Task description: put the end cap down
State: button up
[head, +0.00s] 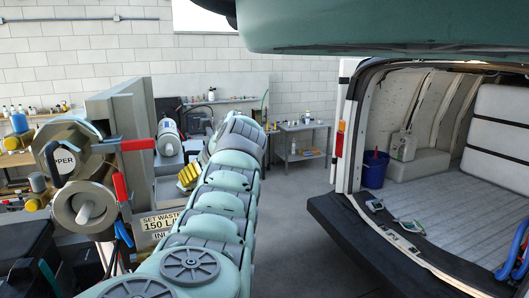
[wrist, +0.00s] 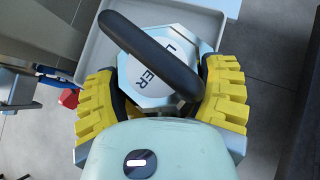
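The end cap (wrist: 165,78) is a pale blue-grey, many-sided block with a light round face. Its lettering is partly covered by a thick black bar (wrist: 150,55) that crosses it diagonally. My gripper (wrist: 162,92) has its yellow ridged fingers on both sides of the cap, with dark inner pads against its sides. A grey tray (wrist: 95,58) with a pale rim lies behind the cap; whether the cap touches it cannot be told. In the head view, yellow fingers of my gripper (head: 188,176) show beside my arm; the cap is hidden there.
An open van (head: 420,185) with a blue bucket (head: 375,170) is at the right. The floor (head: 295,200) between is clear.

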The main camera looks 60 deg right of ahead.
jog(key=o, duration=0.4)
jog(key=shift+w+a, duration=0.1)
jog(key=shift+w, duration=0.05)
jog(key=shift+r, duration=0.15)
jog(key=v, duration=1.2)
dwell(0.4)
